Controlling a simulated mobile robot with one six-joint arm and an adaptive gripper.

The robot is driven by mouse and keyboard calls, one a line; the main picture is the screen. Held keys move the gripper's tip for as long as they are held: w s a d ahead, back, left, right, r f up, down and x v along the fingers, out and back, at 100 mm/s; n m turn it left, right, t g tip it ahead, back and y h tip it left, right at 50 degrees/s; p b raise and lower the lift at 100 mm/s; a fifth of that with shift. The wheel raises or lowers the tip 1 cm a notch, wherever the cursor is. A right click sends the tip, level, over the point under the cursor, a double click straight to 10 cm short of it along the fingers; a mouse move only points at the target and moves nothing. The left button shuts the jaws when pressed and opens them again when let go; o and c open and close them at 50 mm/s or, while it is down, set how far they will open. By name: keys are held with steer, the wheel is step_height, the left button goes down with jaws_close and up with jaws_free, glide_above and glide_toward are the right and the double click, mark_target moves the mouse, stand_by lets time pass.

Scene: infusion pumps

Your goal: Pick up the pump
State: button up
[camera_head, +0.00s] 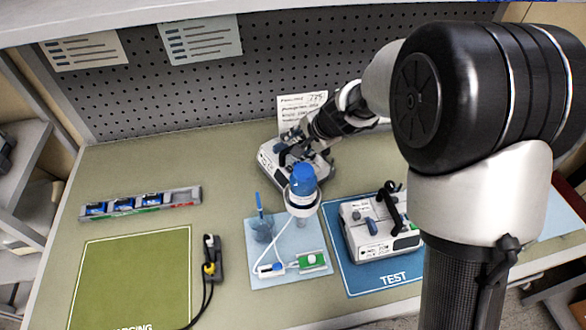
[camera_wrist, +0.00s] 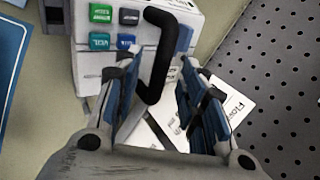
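A white pump (camera_head: 268,158) stands at the back of the bench, partly hidden by my gripper (camera_head: 303,143). In the wrist view the pump (camera_wrist: 108,62) shows green, blue and dark buttons and a bent black handle (camera_wrist: 165,50). My gripper (camera_wrist: 163,68) is open, with its two blue-padded fingers apart. The handle's lower end shows in the gap between them, and I see clear space beside it. A second white pump (camera_head: 352,222) with a black handle stands on the blue TEST mat (camera_head: 352,283).
A dark connector (camera_head: 212,262) lies beside the green mat (camera_head: 130,275). A rail (camera_head: 140,204) lies left. A perforated panel (camera_head: 220,85) and card (camera_head: 302,102) stand behind.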

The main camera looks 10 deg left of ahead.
steer(key=shift+w+a+f, duration=0.1)
steer(key=shift+a+f, duration=0.05)
steer(key=shift+f, duration=0.05)
steer(key=shift+c, duration=0.4)
jaws_close()
stand_by(0.6)
steer(key=shift+r, duration=0.15)
